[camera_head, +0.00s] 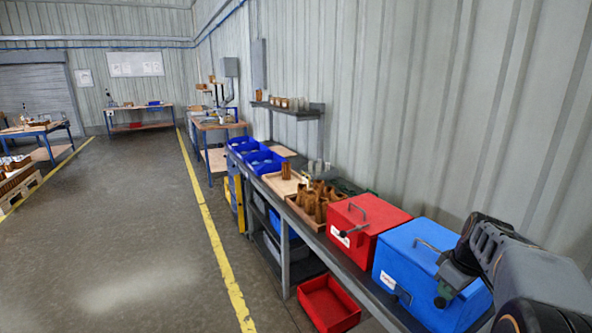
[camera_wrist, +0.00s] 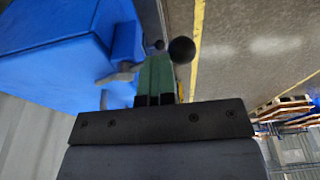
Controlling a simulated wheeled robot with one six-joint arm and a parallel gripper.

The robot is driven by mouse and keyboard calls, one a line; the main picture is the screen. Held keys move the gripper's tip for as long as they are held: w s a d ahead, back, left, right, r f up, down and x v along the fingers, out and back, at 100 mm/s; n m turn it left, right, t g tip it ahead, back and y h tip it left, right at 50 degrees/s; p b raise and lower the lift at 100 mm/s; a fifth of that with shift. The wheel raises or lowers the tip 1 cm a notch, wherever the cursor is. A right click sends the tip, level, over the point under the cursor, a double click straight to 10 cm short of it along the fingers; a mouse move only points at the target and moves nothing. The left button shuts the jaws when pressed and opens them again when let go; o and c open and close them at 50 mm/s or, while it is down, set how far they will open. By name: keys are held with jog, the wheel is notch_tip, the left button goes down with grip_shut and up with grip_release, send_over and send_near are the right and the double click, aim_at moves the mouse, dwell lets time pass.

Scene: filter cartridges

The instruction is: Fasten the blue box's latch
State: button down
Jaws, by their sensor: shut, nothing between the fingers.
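The blue box (camera_head: 420,262) stands with its lid down at the near right end of the bench. In the wrist view its blue wall (camera_wrist: 60,55) fills the upper left. A grey latch piece (camera_wrist: 122,74) juts from that wall towards my fingers. A black ball knob (camera_wrist: 181,50) shows just beside my fingertips, with a smaller dark knob behind. My gripper (camera_wrist: 156,62) is shut and empty, its green fingers close to the latch; whether they touch it I cannot tell. In the head view my gripper (camera_head: 442,289) is at the box's front right, partly covering it.
A red box (camera_head: 366,228) stands directly left of the blue box. Beyond it are a wooden tray (camera_head: 294,205) of brown cartridges and blue bins (camera_head: 262,162). A red crate (camera_head: 328,304) sits below the bench. The wall is close behind; the aisle floor at left is clear.

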notch_tip(320, 180, up, 8)
jog(key=p, duration=0.6)
jog(key=shift+a, duration=0.1)
jog(key=f+m, duration=0.1)
jog(key=s+f+m, duration=0.1)
jog(key=m, duration=0.2)
jog(key=shift+s+a+f+m, duration=0.3)
jog(key=shift+s+f, duration=0.1)
jog(key=s+a+t, duration=0.1)
jog(key=s+a, duration=0.4)
jog(key=a, duration=0.4)
jog(key=s+a+m+t+h, duration=0.1)
jog(key=s+a, duration=0.5)
jog(key=a, duration=0.2)
jog(key=shift+s+a+f, duration=0.15)
jog(key=shift+a+f, duration=0.2)
